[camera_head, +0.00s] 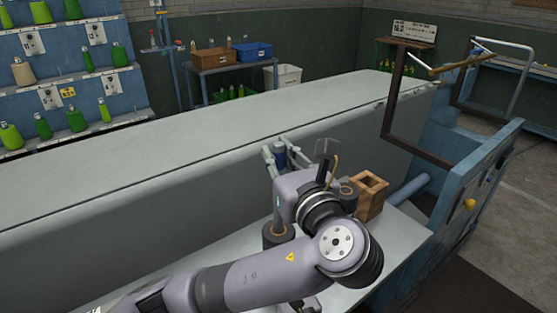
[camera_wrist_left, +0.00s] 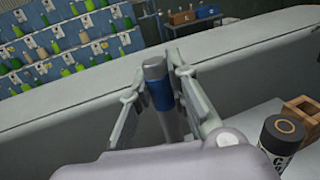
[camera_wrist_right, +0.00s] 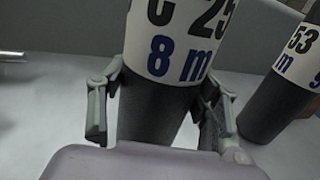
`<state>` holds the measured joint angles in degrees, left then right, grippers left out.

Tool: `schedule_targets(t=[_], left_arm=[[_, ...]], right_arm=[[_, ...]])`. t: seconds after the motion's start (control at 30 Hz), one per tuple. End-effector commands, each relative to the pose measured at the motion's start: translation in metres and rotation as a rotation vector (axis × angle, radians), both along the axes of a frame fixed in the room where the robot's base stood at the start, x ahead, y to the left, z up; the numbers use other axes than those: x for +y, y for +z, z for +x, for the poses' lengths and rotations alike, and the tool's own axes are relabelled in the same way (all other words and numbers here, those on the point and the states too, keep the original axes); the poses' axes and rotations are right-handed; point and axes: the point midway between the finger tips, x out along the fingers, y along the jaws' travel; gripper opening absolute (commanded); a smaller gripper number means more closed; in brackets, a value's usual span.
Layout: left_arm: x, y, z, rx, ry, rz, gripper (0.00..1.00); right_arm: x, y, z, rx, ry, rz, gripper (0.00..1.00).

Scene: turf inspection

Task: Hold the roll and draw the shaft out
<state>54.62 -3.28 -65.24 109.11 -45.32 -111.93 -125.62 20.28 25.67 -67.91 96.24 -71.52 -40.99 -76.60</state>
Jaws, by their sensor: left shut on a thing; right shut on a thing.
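A grey shaft with a blue band (camera_wrist_left: 160,92) stands upright between the fingers of my left gripper (camera_wrist_left: 158,100), which is shut on it. In the head view the shaft (camera_head: 279,156) shows beyond my left wrist, between the fingertips (camera_head: 280,152). Its lower end is hidden. My right gripper (camera_wrist_right: 160,112) is shut around a dark roll (camera_wrist_right: 150,108) with a white label reading "8 m". My left arm hides the right gripper in the head view. A dark roll (camera_head: 277,233) shows partly behind that arm; I cannot tell for certain that it is the held one.
Another labelled roll (camera_wrist_right: 278,100) stands right of the held one. A roll (camera_head: 349,188) stands beside an open wooden box (camera_head: 371,192) on the pale bench (camera_head: 405,225). A long grey raised surface (camera_head: 180,130) lies behind. A blue frame (camera_head: 470,180) with dark uprights bounds the right.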

Motion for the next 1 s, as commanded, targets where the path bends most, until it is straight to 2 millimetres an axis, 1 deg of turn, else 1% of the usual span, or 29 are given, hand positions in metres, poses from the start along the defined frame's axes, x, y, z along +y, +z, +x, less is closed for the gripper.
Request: schedule_targets(t=[0.03,1.0], left_arm=[[0.000,0.005,0.000,-0.004,-0.001,-0.002,0.00],[0.000,0.063,0.000,-0.003,-0.001,-0.001,0.00]], right_arm=[[0.000,-0.001,-0.001,0.002,0.001,-0.002,0.04],[0.000,-0.001,-0.001,0.002,0.001,-0.002,0.04]])
